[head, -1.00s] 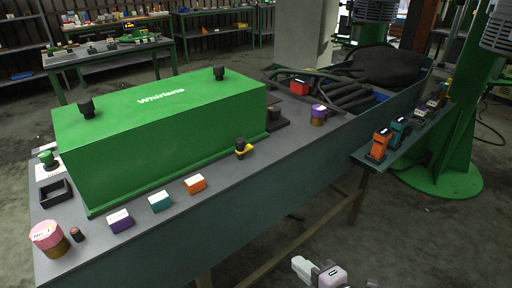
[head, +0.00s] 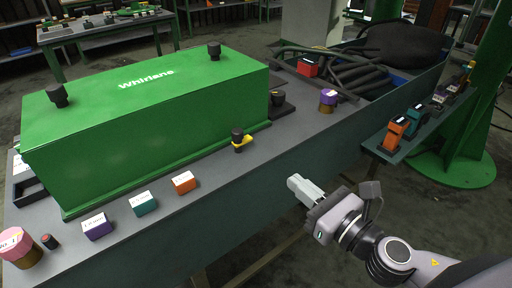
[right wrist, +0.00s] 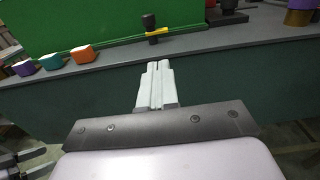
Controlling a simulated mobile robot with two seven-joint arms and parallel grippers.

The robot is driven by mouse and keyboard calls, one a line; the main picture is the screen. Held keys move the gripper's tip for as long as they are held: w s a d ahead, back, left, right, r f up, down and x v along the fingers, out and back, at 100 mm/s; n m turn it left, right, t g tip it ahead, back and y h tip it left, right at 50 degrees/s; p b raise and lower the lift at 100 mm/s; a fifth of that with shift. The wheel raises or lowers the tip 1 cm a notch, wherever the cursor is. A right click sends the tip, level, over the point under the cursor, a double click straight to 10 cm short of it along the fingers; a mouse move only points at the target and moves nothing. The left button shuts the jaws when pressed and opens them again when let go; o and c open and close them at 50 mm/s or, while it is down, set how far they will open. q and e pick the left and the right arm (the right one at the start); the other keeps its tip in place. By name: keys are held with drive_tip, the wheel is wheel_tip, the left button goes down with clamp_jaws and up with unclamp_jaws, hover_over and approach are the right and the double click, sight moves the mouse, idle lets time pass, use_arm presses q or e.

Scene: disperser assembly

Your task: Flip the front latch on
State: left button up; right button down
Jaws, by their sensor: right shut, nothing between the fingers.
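The front latch (head: 240,142) is a black knob with a yellow piece at its foot, on the grey bench top by the front edge of the green Whirlane cover (head: 150,115). It also shows in the right wrist view (right wrist: 151,28), beyond the fingertips. My right gripper (head: 294,184) is shut and empty, in front of the bench side, below and to the right of the latch and apart from it. Grey prongs at the lower left of the right wrist view (right wrist: 40,158) may be my left gripper; its jaw state is unclear.
Purple (head: 97,227), teal (head: 144,203) and orange (head: 184,182) blocks stand along the bench's front edge left of the latch. A purple-topped knob (head: 327,101) stands to its right. A side shelf (head: 384,155) with several devices juts out at the right.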

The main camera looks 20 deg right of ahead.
sight(257, 157)
drive_tip(key=shift+w, duration=0.1)
drive_tip(key=p+x, duration=0.2)
drive_tip(key=x, duration=1)
drive_tip(key=shift+w, duration=0.15)
use_arm(q)
drive_tip(key=shift+r+p, duration=0.3)
drive_tip(key=shift+r, duration=1)
use_arm(e)
drive_tip(key=shift+x, duration=0.75)
use_arm(q)
drive_tip(key=shift+a, duration=0.1)
use_arm(e)
drive_tip(key=shift+f, duration=0.1)
drive_tip(key=shift+d+y, duration=0.1)
drive_tip(key=shift+y, duration=0.2)
drive_tip(key=shift+n, duration=0.3)
use_arm(q)
drive_tip(key=shift+s+a+f, duration=0.2)
drive_tip(key=shift+s+a, duration=0.05)
drive_tip(key=shift+a, duration=0.1)
use_arm(e)
drive_tip(key=shift+w+g+y, duration=0.1)
drive_tip(key=shift+g+y, duration=0.2)
